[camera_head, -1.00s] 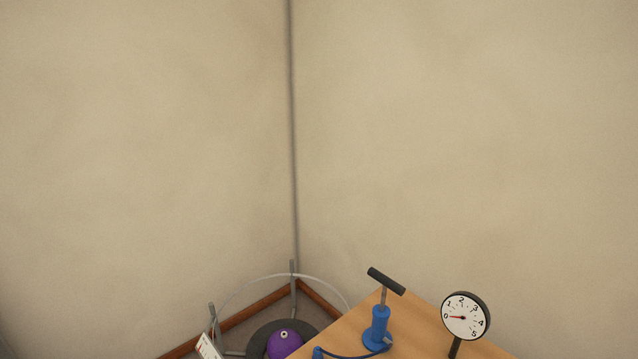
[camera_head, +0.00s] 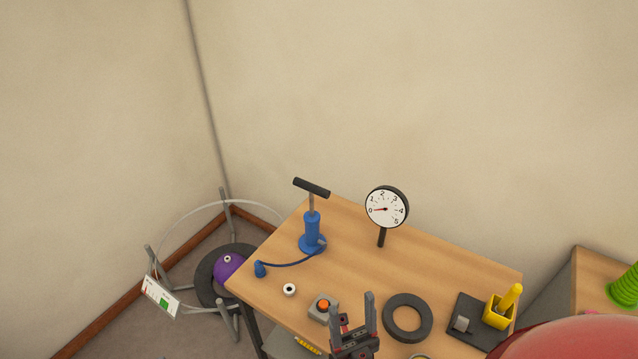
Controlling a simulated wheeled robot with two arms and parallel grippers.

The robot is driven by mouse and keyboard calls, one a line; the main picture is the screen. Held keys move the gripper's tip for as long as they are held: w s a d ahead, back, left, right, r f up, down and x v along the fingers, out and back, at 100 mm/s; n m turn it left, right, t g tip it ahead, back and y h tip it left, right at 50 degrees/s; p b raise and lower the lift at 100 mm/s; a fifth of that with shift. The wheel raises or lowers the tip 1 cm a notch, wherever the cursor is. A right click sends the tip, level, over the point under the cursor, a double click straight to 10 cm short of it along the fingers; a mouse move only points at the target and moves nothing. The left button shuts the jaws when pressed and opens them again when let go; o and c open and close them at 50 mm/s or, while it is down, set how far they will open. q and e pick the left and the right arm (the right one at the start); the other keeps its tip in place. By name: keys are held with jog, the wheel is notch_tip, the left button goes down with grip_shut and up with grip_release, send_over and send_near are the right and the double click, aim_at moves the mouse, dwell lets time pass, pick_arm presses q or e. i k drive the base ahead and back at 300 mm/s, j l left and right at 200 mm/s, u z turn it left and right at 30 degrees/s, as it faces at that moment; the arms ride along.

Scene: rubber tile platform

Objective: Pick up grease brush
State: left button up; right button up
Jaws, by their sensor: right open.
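A yellow handle (camera_head: 512,296) stands upright in a yellow square holder (camera_head: 497,315) at the right of the wooden workbench (camera_head: 440,262). It may be the grease brush; I cannot see its bristles. The holder sits on a dark plate (camera_head: 462,305). My right gripper (camera_head: 352,310) shows at the bottom centre, in front of the bench, with its two fingers apart and nothing between them. It is well left of the yellow handle. My left gripper is out of view.
On the bench are a blue hand pump (camera_head: 312,230), a dial gauge (camera_head: 386,207), a black ring (camera_head: 407,318), a small white ring (camera_head: 289,289) and a grey box with an orange button (camera_head: 323,307). A green coil (camera_head: 627,287) is far right. A large red shape (camera_head: 585,340) covers the lower right.

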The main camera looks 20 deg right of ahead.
aim_at(516, 290)
jog(key=z, duration=2)
